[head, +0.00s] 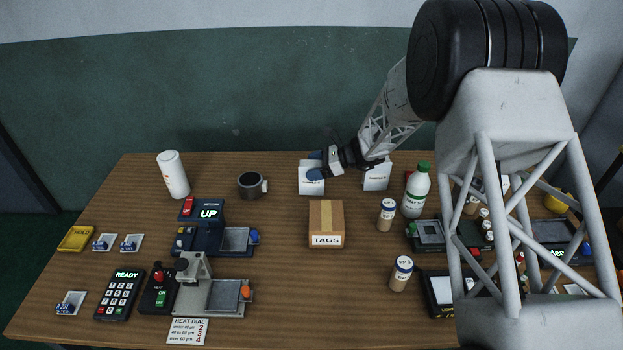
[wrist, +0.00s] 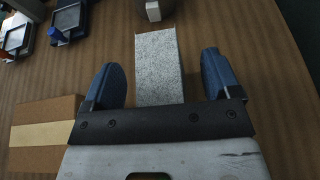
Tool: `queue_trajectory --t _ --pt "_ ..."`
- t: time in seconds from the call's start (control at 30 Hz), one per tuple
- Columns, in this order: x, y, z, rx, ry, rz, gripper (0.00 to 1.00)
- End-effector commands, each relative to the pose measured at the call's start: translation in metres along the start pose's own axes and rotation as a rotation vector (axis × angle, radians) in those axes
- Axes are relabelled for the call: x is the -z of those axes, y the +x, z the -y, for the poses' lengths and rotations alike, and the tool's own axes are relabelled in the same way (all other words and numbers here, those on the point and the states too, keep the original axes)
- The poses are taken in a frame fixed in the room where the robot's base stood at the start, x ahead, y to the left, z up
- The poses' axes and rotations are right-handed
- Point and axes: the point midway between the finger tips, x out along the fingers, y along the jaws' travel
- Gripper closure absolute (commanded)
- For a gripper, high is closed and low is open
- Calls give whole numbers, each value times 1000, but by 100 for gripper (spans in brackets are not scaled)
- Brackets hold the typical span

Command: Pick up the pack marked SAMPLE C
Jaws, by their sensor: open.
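Two white packs with small printed labels stand near the back of the table in the head view: a left pack (head: 311,186) and a right pack (head: 376,180). Their lettering is too small to read surely, so I cannot tell which is SAMPLE C. My gripper (head: 314,164) is at the left pack and covers part of it. In the wrist view, my gripper (wrist: 160,68) is open, with blue fingers apart on either side of a speckled grey-white pack face (wrist: 157,55). A gap shows on both sides, and no label shows there.
A cardboard box marked TAGS (head: 326,220) stands in front of the left pack; it also shows in the wrist view (wrist: 40,120). A dark mug (head: 250,185) is to the left. A green-capped bottle (head: 416,192) and a small jar (head: 386,214) stand to the right.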

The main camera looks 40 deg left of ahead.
Motion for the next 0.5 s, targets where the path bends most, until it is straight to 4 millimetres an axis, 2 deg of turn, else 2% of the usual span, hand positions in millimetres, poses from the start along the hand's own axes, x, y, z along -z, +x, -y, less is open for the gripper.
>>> queue_trajectory --t 0.07,0.5 --pt "0 0 0 0 0 0 17" --pt "0 0 0 0 0 0 83"
